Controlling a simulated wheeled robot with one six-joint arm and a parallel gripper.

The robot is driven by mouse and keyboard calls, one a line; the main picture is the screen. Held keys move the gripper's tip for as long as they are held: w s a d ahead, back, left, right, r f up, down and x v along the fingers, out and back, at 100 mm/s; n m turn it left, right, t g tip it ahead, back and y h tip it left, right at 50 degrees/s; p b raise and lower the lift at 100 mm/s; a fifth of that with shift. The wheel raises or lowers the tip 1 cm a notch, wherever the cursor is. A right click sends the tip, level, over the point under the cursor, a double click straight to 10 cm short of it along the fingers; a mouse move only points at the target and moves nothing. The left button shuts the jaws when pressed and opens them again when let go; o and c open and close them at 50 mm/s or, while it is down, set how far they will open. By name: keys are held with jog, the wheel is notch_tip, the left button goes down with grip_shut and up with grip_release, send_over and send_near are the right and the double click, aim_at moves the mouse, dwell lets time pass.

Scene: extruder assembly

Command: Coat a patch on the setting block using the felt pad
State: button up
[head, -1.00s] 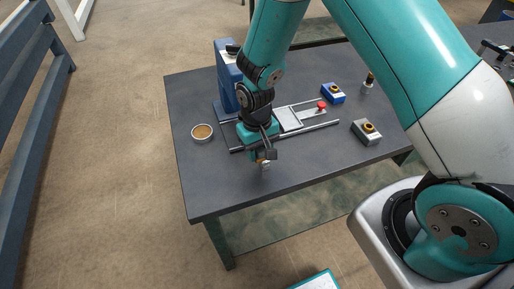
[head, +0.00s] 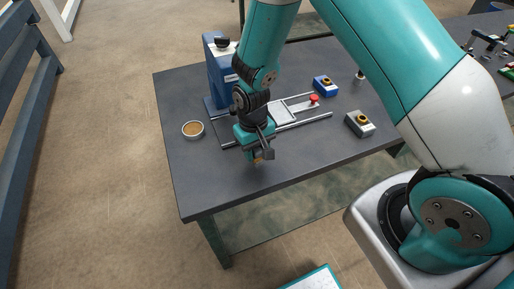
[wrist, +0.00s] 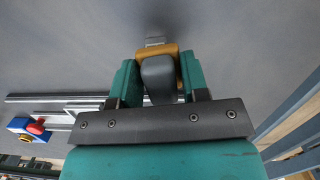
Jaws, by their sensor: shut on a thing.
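My gripper (head: 258,153) is low over the front part of the dark table, shut on a small piece. In the wrist view, the piece between its teal fingers has an orange-yellow body (wrist: 172,50), a dark grey rounded part nearer the camera and a light grey end beyond. It seems to be the felt pad, but its felt face is hidden. Whether it touches the table I cannot tell. A grey block (head: 367,130) with a yellow-and-black top stands at the table's right. A blue block (head: 318,88) with a similar top stands farther back. Which is the setting block is unclear.
A round dish (head: 193,130) with brown contents stands left of my gripper. A blue upright machine (head: 216,80) with a rail slide (head: 285,113) and red knob (head: 314,98) is behind it. The table's front (head: 230,202) is clear.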

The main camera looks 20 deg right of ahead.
jog(key=shift+a+r, duration=0.1)
jog(key=shift+a, duration=0.4)
jog(key=shift+a+r+p, duration=0.15)
jog(key=shift+a+p, duration=0.1)
jog(key=shift+p, duration=0.05)
notch_tip(320, 180, up, 3)
jog(key=shift+s+d+f+p, duration=0.1)
jog(key=shift+d+f+p, duration=0.05)
jog(key=shift+p, duration=0.5)
notch_tip(320, 180, up, 5)
jog(key=p, duration=0.4)
